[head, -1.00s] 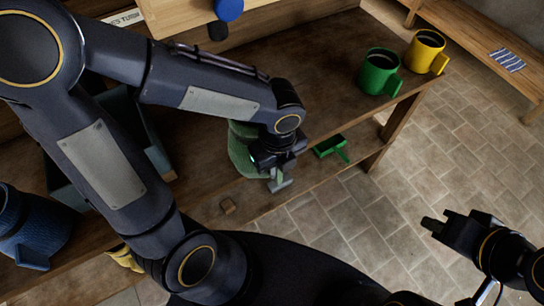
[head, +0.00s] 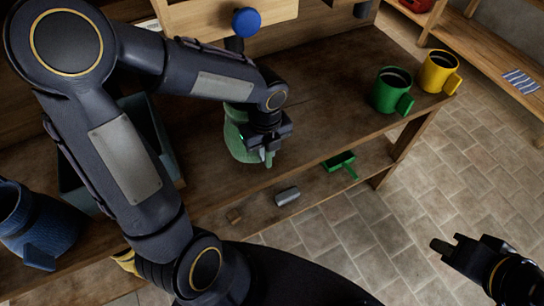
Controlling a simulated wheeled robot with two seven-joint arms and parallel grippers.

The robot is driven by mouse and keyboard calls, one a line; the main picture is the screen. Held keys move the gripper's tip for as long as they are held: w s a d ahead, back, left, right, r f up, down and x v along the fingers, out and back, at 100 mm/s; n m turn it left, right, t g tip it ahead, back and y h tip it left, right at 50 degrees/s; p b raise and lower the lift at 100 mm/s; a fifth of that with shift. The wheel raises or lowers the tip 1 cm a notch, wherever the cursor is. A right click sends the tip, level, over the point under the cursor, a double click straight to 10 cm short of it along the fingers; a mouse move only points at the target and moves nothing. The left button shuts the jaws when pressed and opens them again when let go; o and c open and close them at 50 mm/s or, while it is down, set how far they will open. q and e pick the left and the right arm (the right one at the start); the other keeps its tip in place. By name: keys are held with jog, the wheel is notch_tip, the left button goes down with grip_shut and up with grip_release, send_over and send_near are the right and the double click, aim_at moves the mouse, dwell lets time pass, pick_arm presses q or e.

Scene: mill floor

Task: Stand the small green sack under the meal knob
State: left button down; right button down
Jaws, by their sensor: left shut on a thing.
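The small green sack (head: 235,140) is at my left gripper (head: 267,154), which is shut on it near the bench's front edge. The gripper and wrist hide part of the sack; I cannot tell whether it touches the bench top. A blue knob (head: 246,21) sticks out from a pale wooden box front at the back, above and behind the sack. Another dark knob-like piece (head: 362,9) hangs further right. I cannot read which one is the meal knob. My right gripper (head: 447,245) is open and empty over the floor at the right.
A green mug (head: 386,96) and a yellow mug (head: 433,74) stand at the bench's right end. A blue mug (head: 30,222) and a dark blue bin (head: 75,190) are at left. A green scoop (head: 340,161) and grey cylinder (head: 287,196) lie lower down. The bench middle is clear.

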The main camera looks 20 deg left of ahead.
pick_arm(q)
jog(key=w+a, duration=0.3)
jog(key=a, duration=0.1)
jog(key=shift+w+f, duration=0.2)
jog(key=shift+f, duration=0.05)
jog(key=shift+w+a+f, duration=0.15)
jog(key=shift+a+f, duration=0.05)
jog(key=shift+f+b, duration=0.45)
jog(key=shift+f, duration=0.2)
jog(key=shift+d, duration=0.1)
jog(key=c, duration=1.3)
grip_release()
